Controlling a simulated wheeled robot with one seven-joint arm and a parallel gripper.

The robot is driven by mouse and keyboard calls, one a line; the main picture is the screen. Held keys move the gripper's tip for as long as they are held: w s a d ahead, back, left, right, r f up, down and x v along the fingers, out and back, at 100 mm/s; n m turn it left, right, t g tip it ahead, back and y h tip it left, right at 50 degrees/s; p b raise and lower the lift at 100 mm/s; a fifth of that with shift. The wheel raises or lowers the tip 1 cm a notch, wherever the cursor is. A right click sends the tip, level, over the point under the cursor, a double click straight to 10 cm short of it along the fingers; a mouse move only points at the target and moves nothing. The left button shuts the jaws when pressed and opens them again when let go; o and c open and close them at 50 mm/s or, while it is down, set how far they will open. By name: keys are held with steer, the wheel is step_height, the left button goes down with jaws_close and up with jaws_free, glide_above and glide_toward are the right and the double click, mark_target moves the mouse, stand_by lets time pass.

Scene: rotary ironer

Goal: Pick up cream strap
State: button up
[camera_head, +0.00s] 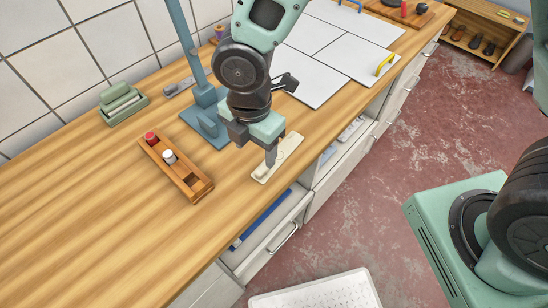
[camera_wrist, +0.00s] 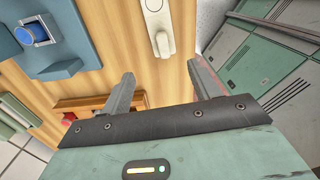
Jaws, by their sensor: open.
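The cream strap (camera_head: 286,151), a long flat pale piece, lies on the wooden counter near its front edge. It also shows at the top middle of the wrist view (camera_wrist: 158,18), with a raised narrow part and a small round spot. My gripper (camera_head: 271,160) points down over the strap and hides part of it in the head view. In the wrist view my gripper (camera_wrist: 163,75) has its fingers spread with nothing between them. The strap lies beyond the fingertips there, apart from them.
A blue-grey stand (camera_head: 203,125) with an upright post is just left of my gripper. A wooden tray (camera_head: 190,183) with a red and a white spool is nearer. A green block (camera_head: 122,102) sits by the wall. White panels (camera_head: 335,45) lie behind. Drawers (camera_head: 270,235) stand open below the edge.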

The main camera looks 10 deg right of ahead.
mark_target(260, 170)
step_height(260, 170, down, 2)
steer(key=shift+f, duration=0.25)
steer(key=f, duration=0.2)
steer(key=f+p, duration=0.1)
steer(key=f, duration=0.1)
steer(key=shift+s+d, duration=0.3)
steer(key=shift+s, duration=0.05)
steer(key=shift+w+f, duration=0.1)
steer(key=shift+f, duration=0.5)
steer(key=c, duration=1.1)
